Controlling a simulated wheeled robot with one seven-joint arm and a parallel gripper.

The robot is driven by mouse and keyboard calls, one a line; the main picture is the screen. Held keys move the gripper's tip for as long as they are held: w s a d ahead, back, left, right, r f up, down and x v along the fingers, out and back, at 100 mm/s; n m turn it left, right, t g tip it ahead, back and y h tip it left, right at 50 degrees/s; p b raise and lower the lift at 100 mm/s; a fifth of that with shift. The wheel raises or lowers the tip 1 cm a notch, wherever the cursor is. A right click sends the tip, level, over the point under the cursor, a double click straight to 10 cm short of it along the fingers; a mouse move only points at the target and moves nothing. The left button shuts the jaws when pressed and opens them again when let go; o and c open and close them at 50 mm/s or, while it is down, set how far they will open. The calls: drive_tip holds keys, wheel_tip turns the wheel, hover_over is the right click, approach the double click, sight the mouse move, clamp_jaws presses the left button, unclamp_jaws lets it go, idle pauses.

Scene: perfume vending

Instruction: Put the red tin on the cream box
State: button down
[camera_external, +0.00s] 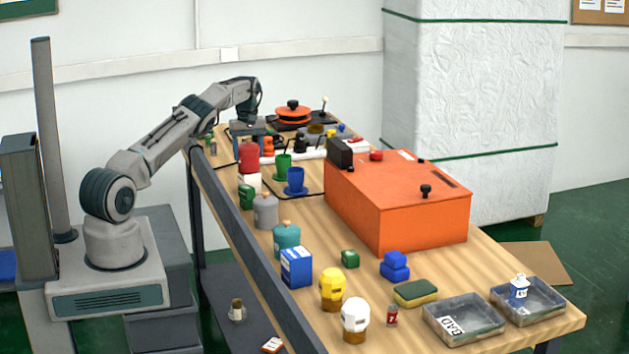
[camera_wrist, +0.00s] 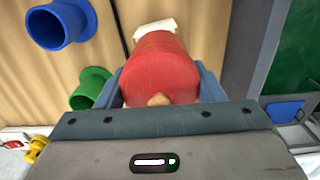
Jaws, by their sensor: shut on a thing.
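The red tin (camera_external: 249,157) is a rounded canister under my gripper (camera_external: 248,140) near the left edge of the table. In the wrist view the red tin (camera_wrist: 160,62) sits between the two blue-grey fingers of my gripper (camera_wrist: 162,84), with its tan knob facing the camera. The fingers are shut on it. The cream box (camera_external: 251,183) shows directly below the tin, and a pale corner of the box (camera_wrist: 155,28) shows past the tin in the wrist view. The tin covers most of the box there. I cannot tell whether tin and box touch.
A green tin (camera_external: 246,197) and a grey canister (camera_external: 265,212) stand in front. A dark rail (camera_external: 240,225) runs along the left table edge. An orange box (camera_external: 395,205) fills the middle right.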

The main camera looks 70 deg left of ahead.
drive_tip(key=shift+f, duration=0.1)
drive_tip(key=shift+f, duration=0.2)
drive_tip(key=shift+c, duration=1.8)
unclamp_jaws()
drive_tip(key=shift+r+p, duration=1)
drive_tip(key=shift+r, duration=2.95)
